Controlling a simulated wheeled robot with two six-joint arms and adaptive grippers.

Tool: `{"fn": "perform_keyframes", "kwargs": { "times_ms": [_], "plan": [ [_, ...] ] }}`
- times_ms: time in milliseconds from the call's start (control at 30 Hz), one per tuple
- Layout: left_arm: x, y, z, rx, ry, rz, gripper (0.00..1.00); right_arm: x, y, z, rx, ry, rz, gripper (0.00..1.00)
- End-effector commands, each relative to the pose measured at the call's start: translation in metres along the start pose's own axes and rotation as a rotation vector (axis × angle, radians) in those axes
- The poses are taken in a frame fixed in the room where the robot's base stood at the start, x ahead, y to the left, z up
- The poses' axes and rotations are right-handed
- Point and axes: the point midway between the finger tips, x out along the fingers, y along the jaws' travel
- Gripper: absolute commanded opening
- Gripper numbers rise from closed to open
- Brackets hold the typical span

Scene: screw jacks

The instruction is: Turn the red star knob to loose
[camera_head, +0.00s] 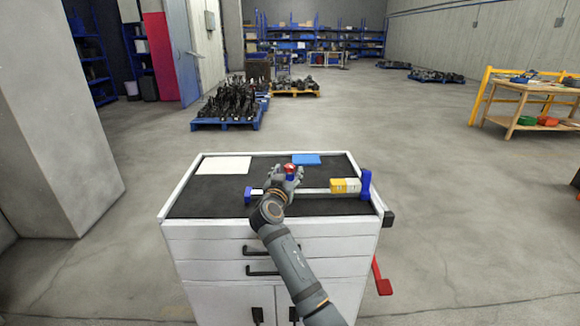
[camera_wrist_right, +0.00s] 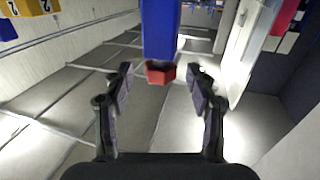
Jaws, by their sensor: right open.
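The red star knob (camera_head: 289,167) shows at the far side of my right gripper in the head view, partly hidden by it. In the right wrist view the red knob (camera_wrist_right: 160,72) sits at the end of a blue block (camera_wrist_right: 160,30). My right gripper (camera_wrist_right: 160,82) is open, with one finger on each side of the knob and visible gaps to both. It also shows in the head view (camera_head: 287,175), over the grey rail (camera_head: 312,191) of the jack. My left gripper is not in view.
The jack lies on the black mat of a white drawer cabinet (camera_head: 195,230). Its rail bears a yellow and white block (camera_head: 345,186) and a blue end piece (camera_head: 366,183). A white sheet (camera_head: 224,165) and a blue flat piece (camera_head: 306,159) lie at the back.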

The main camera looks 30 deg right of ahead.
Motion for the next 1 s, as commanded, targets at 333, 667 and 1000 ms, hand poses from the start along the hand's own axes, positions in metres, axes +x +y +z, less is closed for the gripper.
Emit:
{"fn": "perform_keyframes", "kwargs": {
  "times_ms": [333, 667, 1000],
  "plan": [
    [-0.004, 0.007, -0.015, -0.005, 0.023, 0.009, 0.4, 0.029, 0.0, 0.0, 0.002, 0.0, -0.001, 0.57],
    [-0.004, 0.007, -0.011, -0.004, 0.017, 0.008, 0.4, 0.028, 0.0, 0.0, 0.002, 0.0, -0.001, 0.35],
    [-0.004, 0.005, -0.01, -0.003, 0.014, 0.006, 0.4, 0.028, 0.0, 0.0, 0.001, 0.0, -0.002, 0.01]
  ]
}}
